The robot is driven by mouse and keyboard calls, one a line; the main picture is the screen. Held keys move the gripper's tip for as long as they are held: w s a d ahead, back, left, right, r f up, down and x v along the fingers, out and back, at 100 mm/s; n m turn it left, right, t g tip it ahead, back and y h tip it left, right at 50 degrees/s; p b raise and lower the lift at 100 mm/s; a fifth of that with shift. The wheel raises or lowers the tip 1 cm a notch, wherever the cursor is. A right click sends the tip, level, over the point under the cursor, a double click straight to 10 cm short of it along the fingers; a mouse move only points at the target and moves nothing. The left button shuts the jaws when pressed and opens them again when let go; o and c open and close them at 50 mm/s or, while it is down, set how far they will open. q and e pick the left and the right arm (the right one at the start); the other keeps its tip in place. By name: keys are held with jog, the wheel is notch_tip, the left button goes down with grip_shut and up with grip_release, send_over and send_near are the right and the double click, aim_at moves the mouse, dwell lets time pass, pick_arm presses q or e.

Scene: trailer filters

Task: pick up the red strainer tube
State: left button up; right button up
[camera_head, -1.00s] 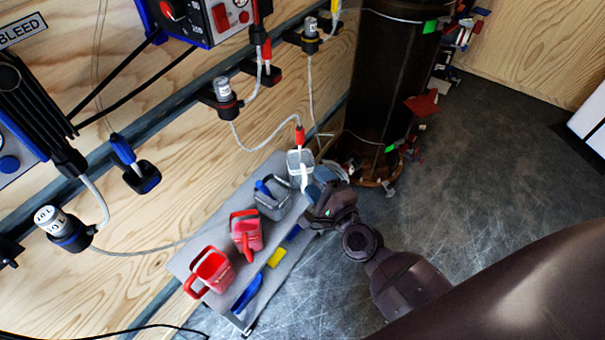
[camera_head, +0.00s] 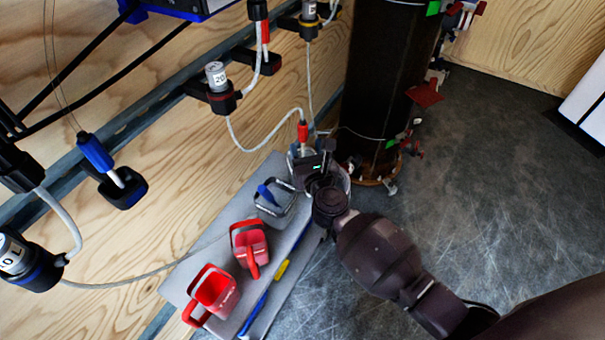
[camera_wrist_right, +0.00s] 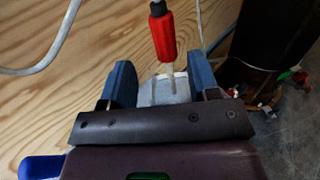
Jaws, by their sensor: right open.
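The red strainer tube (camera_head: 303,131) hangs from a pale hose above the farthest jug on the grey shelf. In the right wrist view the red tube (camera_wrist_right: 163,40) has a black top, and a pale lower part reaches down toward a whitish jug (camera_wrist_right: 165,90). My right gripper (camera_head: 313,160) is at that jug, just below the red part in the head view. In the wrist view its blue fingers (camera_wrist_right: 160,78) are open, with the tube's lower part seen between them and no visible grip on it. The gripper hides most of the jug. My left gripper is out of view.
On the shelf (camera_head: 190,272) stand two red jugs (camera_head: 212,290) (camera_head: 248,246) and a grey jug (camera_head: 275,200) with a blue handle. A blue and yellow stick (camera_head: 265,300) lies along its front edge. A dark cylinder (camera_head: 385,80) stands right of the tube.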

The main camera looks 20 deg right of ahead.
aim_at(304, 139)
jog(key=shift+w+d+f+b, duration=0.1)
jog(key=shift+w+d+b, duration=0.1)
jog(key=shift+w, duration=0.55)
jog(key=shift+w+d+f+b, duration=0.15)
jog(key=shift+w+d, duration=0.05)
jog(key=shift+w, duration=0.55)
jog(key=shift+w+d+f+b, duration=0.1)
jog(key=shift+w+d+b, duration=0.1)
jog(key=shift+w, duration=0.55)
jog(key=shift+w+d+r, duration=0.1)
jog(key=shift+w+r, duration=0.1)
jog(key=shift+w, duration=0.5)
grip_shut()
